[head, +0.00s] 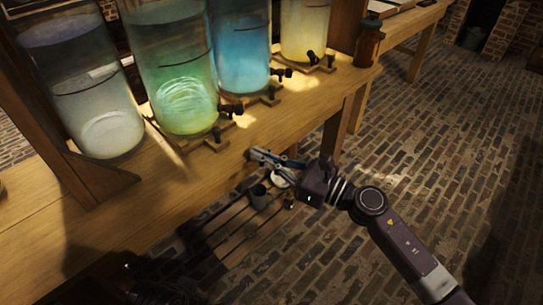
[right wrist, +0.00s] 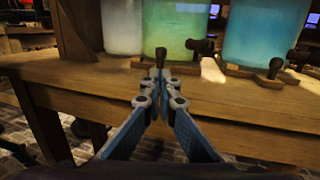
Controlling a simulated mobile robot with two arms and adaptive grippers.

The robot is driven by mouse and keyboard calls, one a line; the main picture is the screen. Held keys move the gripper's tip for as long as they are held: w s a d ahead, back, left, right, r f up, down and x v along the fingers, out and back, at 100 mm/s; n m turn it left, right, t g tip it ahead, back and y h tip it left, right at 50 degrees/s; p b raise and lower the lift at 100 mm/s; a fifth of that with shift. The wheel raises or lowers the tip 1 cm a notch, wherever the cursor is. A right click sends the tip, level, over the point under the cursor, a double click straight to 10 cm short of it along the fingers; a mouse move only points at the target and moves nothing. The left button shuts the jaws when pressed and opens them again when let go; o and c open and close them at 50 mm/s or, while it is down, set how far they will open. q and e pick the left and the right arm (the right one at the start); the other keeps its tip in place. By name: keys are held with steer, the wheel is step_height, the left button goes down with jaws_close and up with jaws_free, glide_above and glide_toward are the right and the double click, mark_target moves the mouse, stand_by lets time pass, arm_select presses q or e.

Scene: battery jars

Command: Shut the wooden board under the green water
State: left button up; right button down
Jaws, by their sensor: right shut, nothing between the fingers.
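The jar of green water (head: 182,105) stands on the wooden bench, and its lower part also shows in the right wrist view (right wrist: 172,28). Under its front edge sticks out a small wooden board (head: 205,145) with an upright dark knob (head: 217,133). In the right wrist view the knob (right wrist: 161,56) stands just beyond my fingertips, in line with them. My right gripper (head: 254,154) is shut and empty, in front of the bench edge and below right of the board. Its fingers meet at the tips in the right wrist view (right wrist: 160,74). My left gripper is not in view.
A white-liquid jar (head: 100,125) stands left of the green one, a blue jar (head: 240,60) and a yellow jar (head: 304,30) to the right. Dark taps and other knobbed boards jut forward. A slatted shelf (head: 232,238) lies below the bench. Brick floor is open at right.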

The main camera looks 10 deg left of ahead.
mark_target(220, 137)
steer(key=x, duration=0.8)
steer(key=shift+w+a, duration=0.25)
steer(key=shift+a, duration=0.3)
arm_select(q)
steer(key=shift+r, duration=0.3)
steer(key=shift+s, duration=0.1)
arm_select(e)
steer(key=shift+w+a+f+b, duration=0.1)
steer(key=shift+w+a+b, duration=0.05)
steer(key=shift+b, duration=0.2)
steer(key=w+a+b, duration=0.2)
steer(key=a, duration=0.1)
steer(key=shift+w+a+b, duration=0.2)
steer(key=shift+w+b, duration=0.1)
steer(key=shift+w, duration=0.05)
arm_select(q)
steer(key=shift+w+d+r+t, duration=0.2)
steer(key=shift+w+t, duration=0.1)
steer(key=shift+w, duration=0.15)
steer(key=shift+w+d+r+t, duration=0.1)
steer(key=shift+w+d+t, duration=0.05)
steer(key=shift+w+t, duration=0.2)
arm_select(e)
steer(key=shift+d+r, duration=0.1)
steer(key=shift+r, duration=0.15)
